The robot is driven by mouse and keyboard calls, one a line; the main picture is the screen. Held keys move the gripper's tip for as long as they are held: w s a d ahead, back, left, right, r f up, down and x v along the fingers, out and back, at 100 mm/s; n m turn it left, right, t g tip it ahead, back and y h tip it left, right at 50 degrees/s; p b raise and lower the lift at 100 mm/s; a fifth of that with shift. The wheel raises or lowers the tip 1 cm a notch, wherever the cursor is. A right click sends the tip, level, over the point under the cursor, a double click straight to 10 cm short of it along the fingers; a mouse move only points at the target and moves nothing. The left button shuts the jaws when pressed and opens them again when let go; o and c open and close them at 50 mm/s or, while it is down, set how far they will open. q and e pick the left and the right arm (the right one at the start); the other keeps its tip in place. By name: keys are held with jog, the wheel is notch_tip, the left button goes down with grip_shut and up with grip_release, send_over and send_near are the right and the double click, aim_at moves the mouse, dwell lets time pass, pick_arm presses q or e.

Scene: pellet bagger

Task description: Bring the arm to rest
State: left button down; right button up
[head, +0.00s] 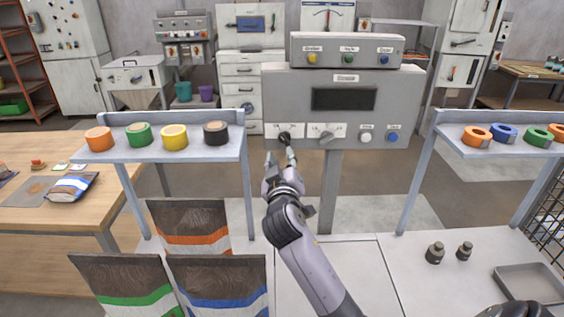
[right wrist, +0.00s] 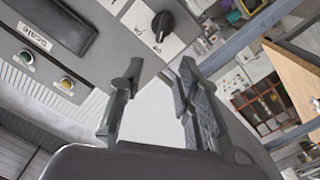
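My right gripper (head: 280,160) is raised in front of the grey control panel (head: 411,82). Its fingers are apart and nothing is between them; the open fingers also show in the right wrist view (right wrist: 159,72). A black knob (head: 284,138) on the panel's left side sits just above the fingertips in the head view. In the right wrist view the knob (right wrist: 163,23) lies beyond the fingertips, apart from them.
A left shelf (head: 178,153) holds several tape rolls, and a right shelf (head: 497,148) holds more. Bags (head: 215,282) stand below the left shelf. Two dark weights (head: 435,252) and a grey tray (head: 531,284) are on the white table at right. The white surface beside my arm is clear.

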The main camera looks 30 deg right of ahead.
jog(key=shift+s+a, duration=0.25)
jog(key=shift+s, duration=0.25)
